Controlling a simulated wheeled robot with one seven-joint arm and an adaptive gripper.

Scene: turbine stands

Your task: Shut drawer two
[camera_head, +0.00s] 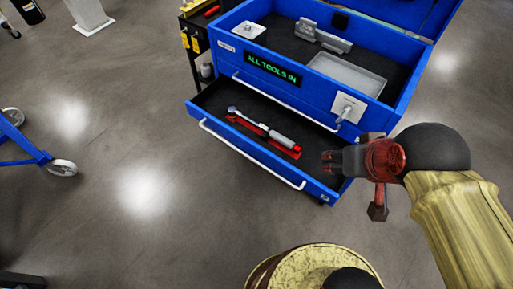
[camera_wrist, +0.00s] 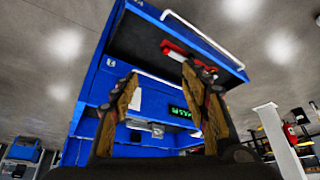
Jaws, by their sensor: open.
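A blue tool cart (camera_head: 318,85) stands at upper centre in the head view. Its lower drawer (camera_head: 252,153) is pulled out, with a white bar handle (camera_head: 250,157) along its front. A silver wrench (camera_head: 262,127) with red parts lies inside on dark lining. My gripper (camera_head: 328,161) is near the drawer's right front corner; contact cannot be told. In the wrist view my gripper (camera_wrist: 160,85) has its two fingers spread, nothing between them. The cart appears inverted there, with the drawer (camera_wrist: 160,45) at the top and its handle (camera_wrist: 200,35) beyond the fingers.
The cart's top tray (camera_head: 350,75) holds grey metal parts under a raised lid. A green-lit sign (camera_head: 272,69) reads "ALL TOOLS IN". A white bracket (camera_head: 348,108) is on the cart's right front. A blue wheeled frame (camera_head: 30,150) stands left. The floor before the drawer is clear.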

